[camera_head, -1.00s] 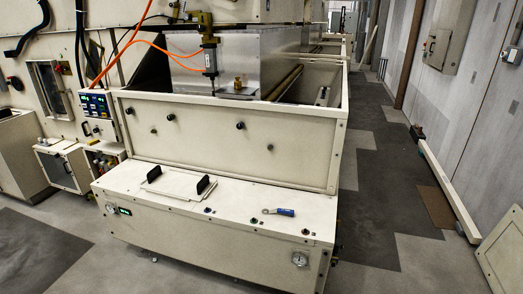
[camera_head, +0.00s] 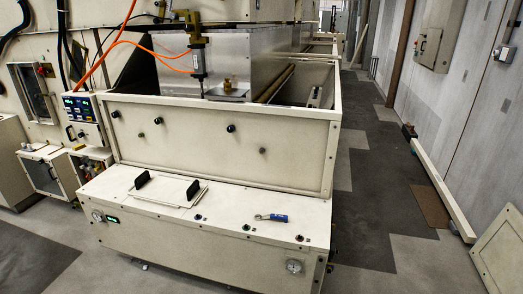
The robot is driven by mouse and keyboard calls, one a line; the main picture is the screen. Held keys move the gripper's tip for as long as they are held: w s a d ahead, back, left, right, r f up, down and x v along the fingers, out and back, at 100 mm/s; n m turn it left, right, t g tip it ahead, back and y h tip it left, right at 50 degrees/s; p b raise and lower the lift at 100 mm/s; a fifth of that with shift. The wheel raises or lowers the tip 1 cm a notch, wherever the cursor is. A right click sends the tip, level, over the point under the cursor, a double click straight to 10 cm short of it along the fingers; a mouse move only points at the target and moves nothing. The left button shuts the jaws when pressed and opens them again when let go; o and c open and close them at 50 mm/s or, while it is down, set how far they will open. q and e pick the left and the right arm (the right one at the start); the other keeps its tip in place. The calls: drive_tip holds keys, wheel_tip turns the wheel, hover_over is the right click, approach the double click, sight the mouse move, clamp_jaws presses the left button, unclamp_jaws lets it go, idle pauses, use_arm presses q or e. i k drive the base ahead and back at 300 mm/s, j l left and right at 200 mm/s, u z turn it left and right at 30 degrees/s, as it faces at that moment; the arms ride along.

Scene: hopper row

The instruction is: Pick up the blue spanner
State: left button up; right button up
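The blue spanner (camera_head: 272,218) lies flat on the cream top of the low front cabinet (camera_head: 230,232), right of the middle. Its blue handle points right and its grey metal head points left. Nothing touches it from above. Neither of my grippers shows in the head view.
A lid plate with two black handles (camera_head: 167,191) lies on the cabinet top to the left. Small dark knobs sit along the top's front. The hopper's upright panel (camera_head: 220,143) rises behind. Open floor (camera_head: 365,200) runs along the right, beside a wall with a leaning panel (camera_head: 499,250).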

sight(273, 217)
drive_tip(key=i, duration=1.45)
drive_tip(key=k+j+z, duration=0.1)
drive_tip(key=z, duration=1.3)
drive_tip(key=k+l+z, duration=0.1)
drive_tip(key=k, duration=0.2)
drive_tip(key=k+l, duration=0.1)
drive_tip(key=k, duration=0.2)
drive_tip(key=z, duration=0.05)
